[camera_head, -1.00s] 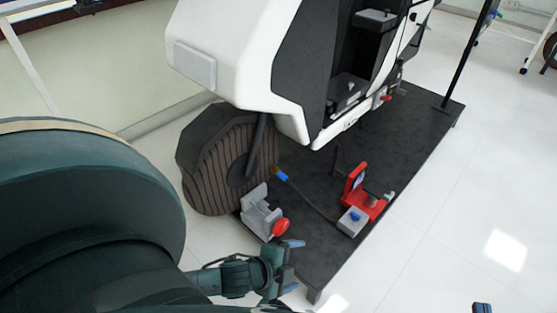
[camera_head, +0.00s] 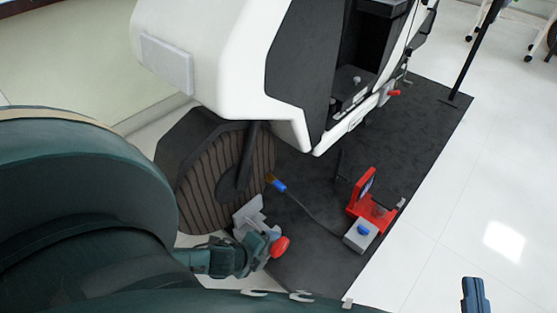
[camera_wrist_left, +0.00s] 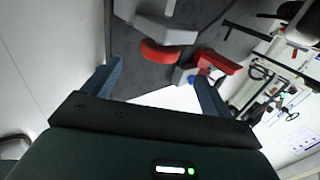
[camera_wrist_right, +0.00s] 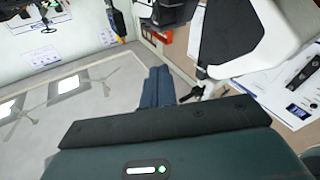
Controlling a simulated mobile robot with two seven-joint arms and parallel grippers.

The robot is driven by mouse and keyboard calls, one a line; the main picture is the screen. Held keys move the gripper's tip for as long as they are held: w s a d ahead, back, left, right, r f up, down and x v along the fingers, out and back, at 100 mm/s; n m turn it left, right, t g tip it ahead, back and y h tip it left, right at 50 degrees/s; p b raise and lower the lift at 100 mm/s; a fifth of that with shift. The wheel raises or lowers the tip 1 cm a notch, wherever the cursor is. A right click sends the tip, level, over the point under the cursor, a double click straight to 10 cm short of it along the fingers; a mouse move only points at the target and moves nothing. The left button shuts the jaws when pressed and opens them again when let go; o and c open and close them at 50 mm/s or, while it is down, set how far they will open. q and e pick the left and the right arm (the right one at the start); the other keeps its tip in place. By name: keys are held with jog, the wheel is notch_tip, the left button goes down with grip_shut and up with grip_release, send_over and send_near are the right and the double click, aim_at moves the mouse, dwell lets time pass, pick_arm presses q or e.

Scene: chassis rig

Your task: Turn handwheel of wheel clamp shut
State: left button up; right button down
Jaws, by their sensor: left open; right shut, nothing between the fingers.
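The grey wheel clamp (camera_head: 250,214) stands at the foot of the ribbed dark wheel (camera_head: 225,180), with its red handwheel (camera_head: 280,247) on the near right side. In the left wrist view the handwheel (camera_wrist_left: 160,56) lies ahead of my left gripper (camera_wrist_left: 157,84), between the lines of its two spread fingers, with the grey clamp body (camera_wrist_left: 165,28) behind. My left gripper is open and empty. In the head view my left gripper (camera_head: 266,243) overlaps the clamp beside the handwheel; contact cannot be told. My right gripper (camera_head: 474,294) is shut and empty at the lower right, far from the clamp (camera_wrist_right: 157,88).
A red device (camera_head: 368,198) and a grey box with a blue knob (camera_head: 360,236) stand right of the clamp on the dark platform (camera_head: 310,258). A blue-handled tool (camera_head: 278,185) with a cable lies between. The white body (camera_head: 205,70) overhangs behind.

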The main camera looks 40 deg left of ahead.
pick_arm(q)
jog(key=b+x, duration=0.4)
jog(key=x, duration=0.4)
jog(key=shift+w+f, duration=0.15)
jog(key=shift+f, duration=0.1)
jog(key=shift+w+d+f, duration=0.1)
jog(key=shift+w+f, duration=0.3)
jog(key=shift+w, duration=0.05)
pick_arm(e)
jog(key=shift+w+a+r+m+t+y, duration=0.15)
jog(key=shift+a+m+t+y, duration=0.15)
jog(key=shift+a+t+y, duration=0.25)
pick_arm(q)
jog(key=shift+c, duration=0.3)
pick_arm(e)
jog(key=shift+d, duration=0.1)
pick_arm(q)
jog(key=c, duration=0.9)
jog(key=shift+r, duration=0.1)
jog(key=shift+c, duration=0.2)
pick_arm(e)
jog(key=shift+r, duration=0.1)
pick_arm(q)
jog(key=shift+r, duration=0.1)
pick_arm(e)
jog(key=shift+r+g, duration=0.1)
jog(key=shift+g, duration=0.15)
